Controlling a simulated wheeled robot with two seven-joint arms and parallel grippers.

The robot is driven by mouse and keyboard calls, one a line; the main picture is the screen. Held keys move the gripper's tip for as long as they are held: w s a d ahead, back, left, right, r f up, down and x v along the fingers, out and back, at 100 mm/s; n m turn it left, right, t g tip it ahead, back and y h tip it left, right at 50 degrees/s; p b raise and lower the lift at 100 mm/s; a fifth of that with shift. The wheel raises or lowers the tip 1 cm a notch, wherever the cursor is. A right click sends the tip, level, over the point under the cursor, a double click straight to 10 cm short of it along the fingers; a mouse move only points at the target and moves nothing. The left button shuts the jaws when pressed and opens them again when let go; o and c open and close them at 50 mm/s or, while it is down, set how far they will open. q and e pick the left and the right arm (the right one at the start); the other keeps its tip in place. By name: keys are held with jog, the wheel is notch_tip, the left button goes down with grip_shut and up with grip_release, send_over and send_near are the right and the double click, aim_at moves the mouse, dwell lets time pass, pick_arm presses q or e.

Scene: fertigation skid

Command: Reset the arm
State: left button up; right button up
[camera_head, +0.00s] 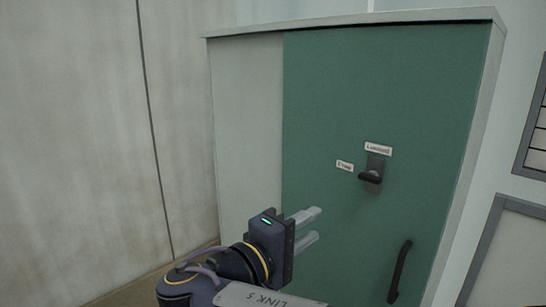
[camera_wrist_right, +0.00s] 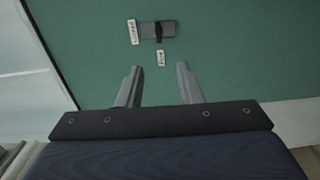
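My right gripper (camera_head: 313,227) is in front of the green cabinet door (camera_head: 330,110), low and left of the black latch knob (camera_head: 371,178). Its two grey fingers are apart with nothing between them. In the right wrist view, the fingers of the right gripper (camera_wrist_right: 158,88) are spread against the green panel, and the latch knob (camera_wrist_right: 158,32) shows beyond them, apart from the fingertips. My left gripper is in neither view.
Two small white labels sit by the knob, one above (camera_head: 378,149) and one to its left (camera_head: 345,165). A black bar handle (camera_head: 399,272) is lower right on the door. Grey framed panels (camera_head: 512,250) are at the right; a pale wall (camera_head: 80,130) is at the left.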

jog(key=s+d+f+m+g+y, duration=0.1)
jog(key=d+f+g+y, duration=0.1)
jog(key=d+f+g, duration=0.4)
jog(key=s+d+f+g+y, duration=0.1)
jog(key=s+d+f+y, duration=0.15)
jog(key=d+f, duration=0.65)
jog(key=s+d+f+m+g+y, duration=0.3)
jog(key=s+d+f+y, duration=0.1)
jog(key=s+d+y, duration=0.15)
jog(key=s+a+f+m+t+y, duration=0.35)
jog(key=s+m+y, duration=0.25)
jog(key=s, duration=0.4)
notch_tip(320, 180, up, 12)
jog(key=a+p, duration=0.1)
jog(key=p, duration=1.1)
jog(key=shift+w+a+p, duration=0.15)
jog(key=shift+p, duration=0.25)
jog(key=shift+g, duration=0.25)
